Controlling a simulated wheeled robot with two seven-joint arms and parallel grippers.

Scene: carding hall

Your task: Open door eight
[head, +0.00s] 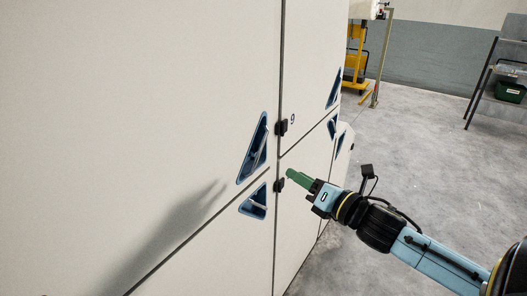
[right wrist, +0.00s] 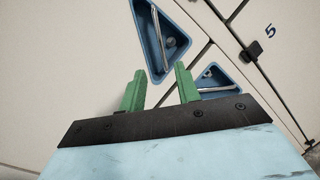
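White machine doors fill the left of the head view, with blue triangular handle recesses. A large upper recess (head: 253,148) with a grey bar and a smaller lower recess (head: 253,203) flank a slanted seam. A label "9" (head: 293,118) sits right of the vertical seam. I can read no "8". My right gripper (head: 290,174) has green fingers, points at the doors and holds nothing. In the right wrist view the gripper (right wrist: 158,72) is open, below a blue recess with a bar handle (right wrist: 172,40). A second recess (right wrist: 217,82) lies right of it. My left gripper is not shown.
Black latches (head: 281,128) sit on the vertical seam. A label "5" (right wrist: 271,31) and a black latch (right wrist: 250,52) show in the wrist view. Grey floor (head: 430,160) is clear at right. A yellow stand (head: 355,60) and a dark rack (head: 482,85) stand farther back.

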